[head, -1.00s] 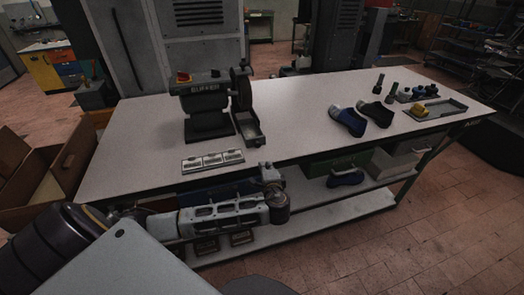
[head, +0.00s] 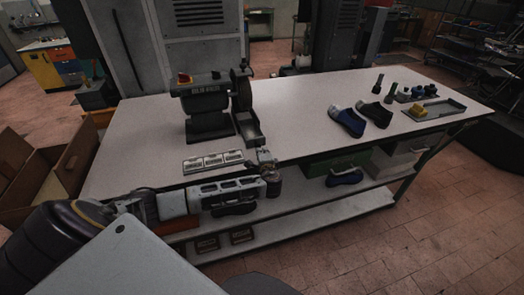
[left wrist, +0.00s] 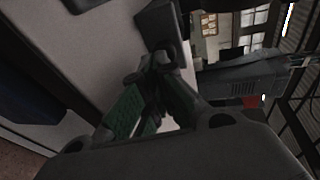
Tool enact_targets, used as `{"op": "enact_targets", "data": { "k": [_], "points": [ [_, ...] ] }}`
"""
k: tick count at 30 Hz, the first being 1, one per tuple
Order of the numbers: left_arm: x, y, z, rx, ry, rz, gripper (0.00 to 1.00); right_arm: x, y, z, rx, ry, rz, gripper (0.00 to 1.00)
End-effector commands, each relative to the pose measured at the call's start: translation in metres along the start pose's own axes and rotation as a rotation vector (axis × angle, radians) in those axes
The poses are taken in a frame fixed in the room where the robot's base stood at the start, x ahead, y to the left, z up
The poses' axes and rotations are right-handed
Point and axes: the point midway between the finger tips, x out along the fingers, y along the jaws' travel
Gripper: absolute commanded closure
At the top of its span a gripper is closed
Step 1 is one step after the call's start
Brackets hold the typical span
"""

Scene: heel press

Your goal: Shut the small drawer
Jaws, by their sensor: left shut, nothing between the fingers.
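The dark grey bench machine (head: 207,105) stands on the white worktable (head: 300,110). A small open-topped drawer (head: 249,130) sticks out toward me from the right side of its base. My left gripper (head: 264,155) is at the table's front edge, just in front of the drawer and a little to its right, with a small gap that I cannot judge exactly. In the left wrist view its green-padded fingers (left wrist: 150,105) are together with nothing between them. My right gripper is out of view.
A row of small labelled plates (head: 212,161) lies left of my left gripper. Two shoes (head: 348,120) and a grey tray (head: 434,109) stand farther right on the table. A lower shelf (head: 300,222) runs under it. The tabletop between drawer and shoes is clear.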

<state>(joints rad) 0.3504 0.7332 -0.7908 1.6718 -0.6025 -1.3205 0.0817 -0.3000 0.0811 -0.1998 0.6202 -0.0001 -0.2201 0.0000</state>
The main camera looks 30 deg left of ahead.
Motion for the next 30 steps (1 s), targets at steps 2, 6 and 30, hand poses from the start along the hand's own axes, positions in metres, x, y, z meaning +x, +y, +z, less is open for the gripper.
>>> {"op": "enact_targets", "data": {
  "k": [2, 6, 30],
  "points": [
    [0.003, -0.002, 0.000, 0.000, 0.000, -0.001, 1.00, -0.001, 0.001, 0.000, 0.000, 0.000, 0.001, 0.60],
    [0.006, -0.002, 0.000, 0.000, 0.001, 0.000, 1.00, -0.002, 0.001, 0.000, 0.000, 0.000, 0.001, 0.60],
    [0.062, -0.013, 0.009, -0.001, -0.002, -0.002, 1.00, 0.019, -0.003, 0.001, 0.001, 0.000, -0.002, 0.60]
  ]
}}
